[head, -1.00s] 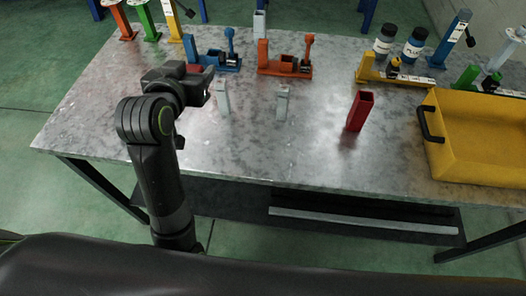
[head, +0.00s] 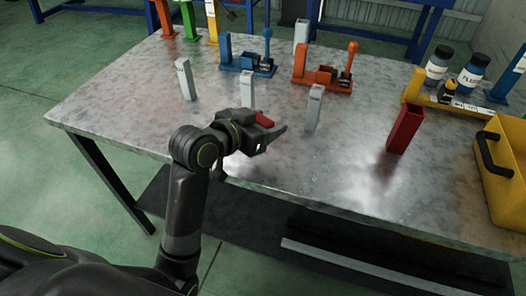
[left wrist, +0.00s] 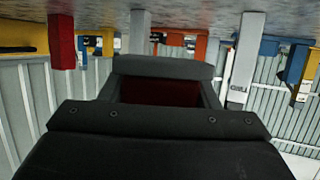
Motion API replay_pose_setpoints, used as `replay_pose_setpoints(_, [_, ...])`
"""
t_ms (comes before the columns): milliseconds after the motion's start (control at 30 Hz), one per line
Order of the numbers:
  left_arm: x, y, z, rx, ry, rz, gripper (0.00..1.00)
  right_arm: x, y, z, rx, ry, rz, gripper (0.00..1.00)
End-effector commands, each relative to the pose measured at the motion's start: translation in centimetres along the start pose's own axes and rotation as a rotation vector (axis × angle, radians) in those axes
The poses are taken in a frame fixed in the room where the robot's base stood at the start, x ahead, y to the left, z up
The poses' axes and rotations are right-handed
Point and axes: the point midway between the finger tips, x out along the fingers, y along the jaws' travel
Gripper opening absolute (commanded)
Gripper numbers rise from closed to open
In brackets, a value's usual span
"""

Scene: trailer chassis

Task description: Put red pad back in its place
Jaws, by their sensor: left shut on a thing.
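My left gripper (head: 268,136) is shut on a small red pad (head: 265,119), held above the front part of the metal table (head: 345,205). In the left wrist view a dark red surface (left wrist: 160,93) shows inside the gripper frame. A red rectangular post (head: 405,128) with an open top stands upright on the table, to the right of the gripper and apart from it. It also shows at the upper left of the upside-down left wrist view (left wrist: 61,40). My right gripper is not in view.
Light grey posts stand near the gripper: one at left (head: 184,80), one right behind it (head: 247,92), one to its right (head: 314,108). A blue clamp (head: 245,62), an orange clamp (head: 322,76) and a yellow crate (head: 505,170) stand farther off.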

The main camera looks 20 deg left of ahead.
Motion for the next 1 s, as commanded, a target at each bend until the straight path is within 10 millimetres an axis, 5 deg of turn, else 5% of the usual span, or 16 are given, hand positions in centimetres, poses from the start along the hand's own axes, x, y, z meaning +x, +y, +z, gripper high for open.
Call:
replay_pose_setpoints(500, [2.2,0.0,6.1,-0.003,0.000,-0.002,0.16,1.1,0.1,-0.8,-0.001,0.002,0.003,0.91])
replay_pose_setpoints(900, [2.4,0.0,6.6,0.000,0.003,-0.002,0.16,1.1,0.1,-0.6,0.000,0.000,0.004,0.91])
replay_pose_setpoints(933, [2.4,0.0,6.5,0.000,0.002,-0.002,0.60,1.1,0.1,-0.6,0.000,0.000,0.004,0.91])
replay_pose_setpoints(1000, [2.4,0.0,6.5,0.000,0.002,-0.002,0.69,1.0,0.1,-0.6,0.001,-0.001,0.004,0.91])
